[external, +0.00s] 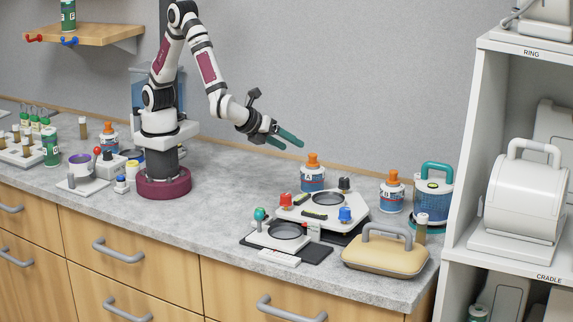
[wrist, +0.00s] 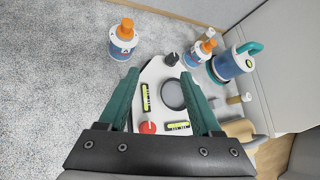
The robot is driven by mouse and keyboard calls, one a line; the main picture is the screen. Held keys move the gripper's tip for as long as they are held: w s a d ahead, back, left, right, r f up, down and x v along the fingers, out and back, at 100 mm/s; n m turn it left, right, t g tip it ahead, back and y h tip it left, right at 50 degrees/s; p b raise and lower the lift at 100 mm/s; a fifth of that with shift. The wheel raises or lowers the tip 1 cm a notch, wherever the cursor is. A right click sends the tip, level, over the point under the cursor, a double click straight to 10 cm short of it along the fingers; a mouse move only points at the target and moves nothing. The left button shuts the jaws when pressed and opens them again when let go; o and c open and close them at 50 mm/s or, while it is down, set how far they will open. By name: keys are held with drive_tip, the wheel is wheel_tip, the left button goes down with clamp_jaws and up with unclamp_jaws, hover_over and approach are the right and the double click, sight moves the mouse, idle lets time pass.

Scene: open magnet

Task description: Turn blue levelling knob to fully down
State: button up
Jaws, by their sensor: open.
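The blue levelling knob (external: 345,215) stands on the front right corner of a white levelling plate (external: 313,216). I cannot make it out in the wrist view, where my right finger covers part of the plate. A red knob (external: 286,200) is on the plate's left corner and a black knob (external: 344,184) at its back; both also show in the wrist view, red (wrist: 148,127) and black (wrist: 171,59). My gripper (external: 290,147) is open and empty, well above the plate and behind it to the left. In the wrist view its teal fingers (wrist: 160,73) frame the plate.
Orange-capped bottles A (external: 312,178) and B (external: 391,195) stand behind the plate. A teal-handled canister (external: 433,196) is at right. A tan handled case (external: 385,255) lies close in front of the blue knob. A smaller black-based device (external: 285,240) sits front left. A white shelf (external: 455,180) bounds the right.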

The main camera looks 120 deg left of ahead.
sight(342, 209)
drive_tip(key=w+d+f+m+t+h, duration=0.2)
drive_tip(key=w+d+f+m+t, duration=0.2)
drive_tip(key=d+m, duration=0.2)
drive_tip(key=w+d+f+m+t+h, duration=0.1)
drive_tip(key=w+d+f+m+t, duration=0.25)
drive_tip(key=d+m, duration=0.25)
drive_tip(key=shift+g, duration=0.35)
drive_tip(key=x, duration=1.5)
drive_tip(key=shift+w+r, duration=0.15)
drive_tip(key=shift+r, duration=0.15)
clamp_jaws()
